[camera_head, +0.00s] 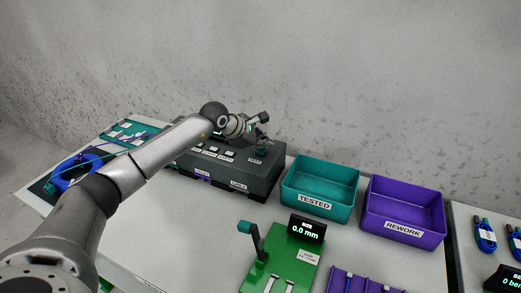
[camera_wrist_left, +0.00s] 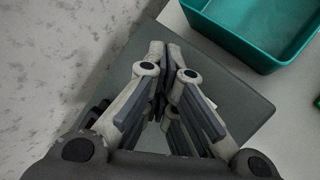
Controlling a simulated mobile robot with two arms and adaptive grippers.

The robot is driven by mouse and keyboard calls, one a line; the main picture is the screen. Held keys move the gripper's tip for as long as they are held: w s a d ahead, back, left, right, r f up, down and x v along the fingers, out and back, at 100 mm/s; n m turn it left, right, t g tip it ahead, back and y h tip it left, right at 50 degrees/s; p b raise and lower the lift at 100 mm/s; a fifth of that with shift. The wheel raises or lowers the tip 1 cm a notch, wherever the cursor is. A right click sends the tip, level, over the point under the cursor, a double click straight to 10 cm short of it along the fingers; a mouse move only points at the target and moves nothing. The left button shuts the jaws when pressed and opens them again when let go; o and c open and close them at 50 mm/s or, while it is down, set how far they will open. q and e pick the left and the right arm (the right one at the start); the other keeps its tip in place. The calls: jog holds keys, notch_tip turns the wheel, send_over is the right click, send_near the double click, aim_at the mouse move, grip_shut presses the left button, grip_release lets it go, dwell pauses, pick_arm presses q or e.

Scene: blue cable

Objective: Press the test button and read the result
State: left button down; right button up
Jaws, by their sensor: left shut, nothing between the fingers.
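The dark grey tester box (camera_head: 262,179) stands on the table against the back, with several small white labels and lit spots on its top. A label that seems to read TEST (camera_head: 255,161) is on its right part, with a small teal piece (camera_head: 260,152) just behind it. My left gripper (camera_head: 265,145) is over this right part, close to the teal piece; I cannot tell whether it touches. In the left wrist view its fingers (camera_wrist_left: 160,50) are shut and empty over the box top (camera_wrist_left: 225,85); the button is hidden there. My right gripper is not in view.
A teal bin marked TESTED (camera_head: 318,203) and a purple bin marked REWORK (camera_head: 404,229) stand right of the box. A green fixture (camera_head: 288,262) with a 0.0 mm display (camera_head: 306,228) is in front. A blue cable coil (camera_head: 78,173) lies left. Table between is clear.

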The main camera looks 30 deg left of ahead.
aim_at(262, 151)
pick_arm(q)
jog(key=shift+f, duration=0.25)
dwell(0.3)
jog(key=shift+r+p, duration=0.35)
jog(key=shift+r, duration=0.65)
jog(key=shift+r+p, duration=1.4)
jog(key=shift+r, duration=1.1)
